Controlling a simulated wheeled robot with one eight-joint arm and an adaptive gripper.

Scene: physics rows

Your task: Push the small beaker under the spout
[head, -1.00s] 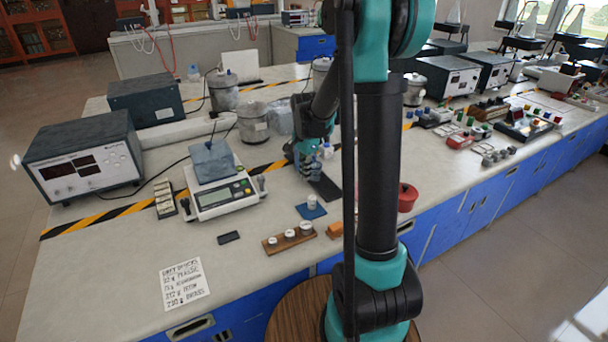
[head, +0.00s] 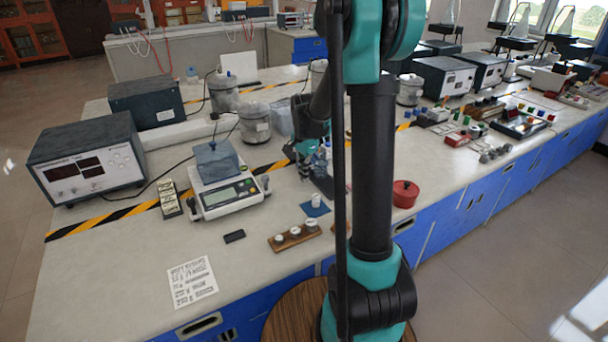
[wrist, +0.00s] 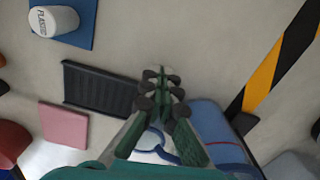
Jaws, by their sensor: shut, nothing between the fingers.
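My gripper (head: 304,170) is low over the bench, beyond the blue mat, in the head view. In the wrist view my gripper (wrist: 160,84) has its fingertips together with nothing between them. A clear, bluish vessel (head: 321,157) stands close beside the gripper in the head view; I cannot tell if it is the small beaker or if they touch. In the wrist view a curved blue edge (wrist: 157,151) shows between the finger bases, partly hidden by them. A dark ribbed tray (wrist: 100,88) lies left of the fingertips. I cannot make out a spout.
A white cylinder marked PLASTIC (wrist: 53,22) stands on a blue mat (wrist: 78,38). A pink square (wrist: 64,124) lies near the tray. A balance (head: 228,197), a rack of white weights (head: 293,238) and a red pot (head: 405,193) stand around. Bench between balance and gripper is mostly clear.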

